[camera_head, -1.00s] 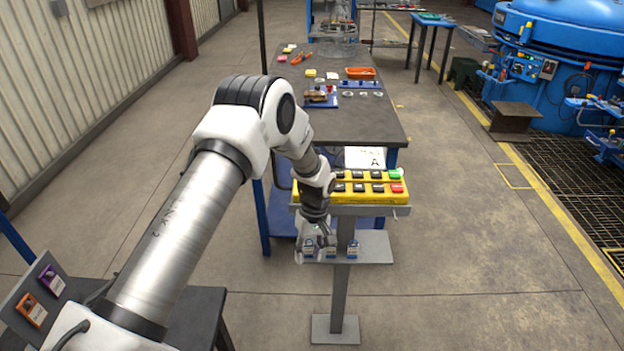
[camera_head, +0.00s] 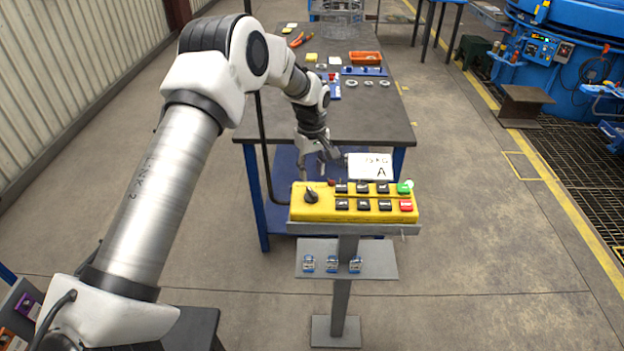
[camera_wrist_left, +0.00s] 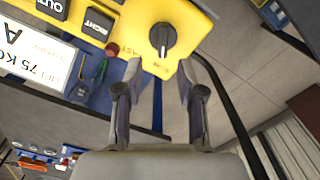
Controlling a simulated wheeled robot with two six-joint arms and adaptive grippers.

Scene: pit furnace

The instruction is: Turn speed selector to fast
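The speed selector is a round black knob (camera_head: 311,196) with a raised bar, at the left end of the yellow control box (camera_head: 325,213). In the left wrist view, the knob (camera_wrist_left: 163,36) is at top centre. Its bar runs roughly up and down there, with a pale mark at the lower end. Small labels are printed below it; the one at lower left seems to read FAST. My left gripper (camera_head: 318,167) is just behind the box's left end in the head view. In the left wrist view, its two fingers (camera_wrist_left: 158,68) are spread and empty, apart from the knob.
Black buttons, a green one (camera_head: 404,188) and a red one (camera_head: 406,206) fill the rest of the box. A white card (camera_head: 369,166) stands behind it. Several blue padlocks sit on the lower shelf (camera_head: 384,262). A workbench (camera_head: 375,122) with small items lies behind.

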